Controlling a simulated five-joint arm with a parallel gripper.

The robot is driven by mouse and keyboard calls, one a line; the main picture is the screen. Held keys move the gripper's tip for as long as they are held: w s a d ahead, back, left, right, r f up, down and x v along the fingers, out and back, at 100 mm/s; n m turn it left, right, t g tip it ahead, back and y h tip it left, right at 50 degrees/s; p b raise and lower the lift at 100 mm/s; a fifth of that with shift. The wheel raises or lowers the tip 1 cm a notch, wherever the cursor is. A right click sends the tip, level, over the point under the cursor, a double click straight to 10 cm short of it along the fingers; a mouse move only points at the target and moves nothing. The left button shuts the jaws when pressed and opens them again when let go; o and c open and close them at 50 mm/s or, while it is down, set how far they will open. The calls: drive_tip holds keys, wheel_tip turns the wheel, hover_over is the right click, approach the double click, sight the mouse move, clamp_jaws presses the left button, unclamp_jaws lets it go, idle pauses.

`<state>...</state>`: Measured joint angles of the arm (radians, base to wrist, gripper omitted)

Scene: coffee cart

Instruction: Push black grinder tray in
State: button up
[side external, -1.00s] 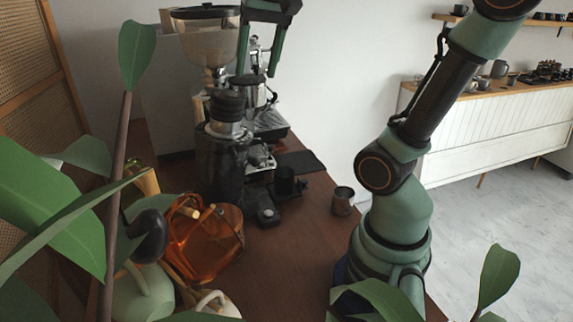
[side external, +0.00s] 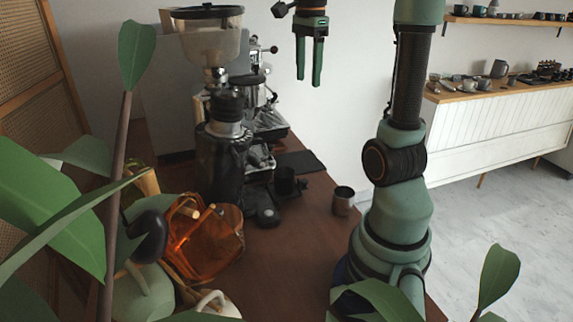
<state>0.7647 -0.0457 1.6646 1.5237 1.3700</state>
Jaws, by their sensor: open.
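A flat black tray (side external: 301,162) lies on the brown wooden counter, to the right of the black coffee grinder (side external: 222,160); I cannot tell for sure that it is the grinder tray. The grinder carries a clear hopper (side external: 211,42) on top. My gripper (side external: 309,82) hangs open and empty, fingers pointing down, high above the counter and to the right of the hopper. It is well apart from the tray and the grinder.
An orange glass vessel (side external: 205,243) and plant leaves (side external: 55,215) fill the left front. An espresso machine (side external: 266,115) is behind the grinder.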

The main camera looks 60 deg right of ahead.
sight(304, 181)
wheel_tip(304, 181, down, 29)
drive_tip(key=shift+f, duration=0.15)
idle(0.3)
clamp_jaws()
idle(1.4)
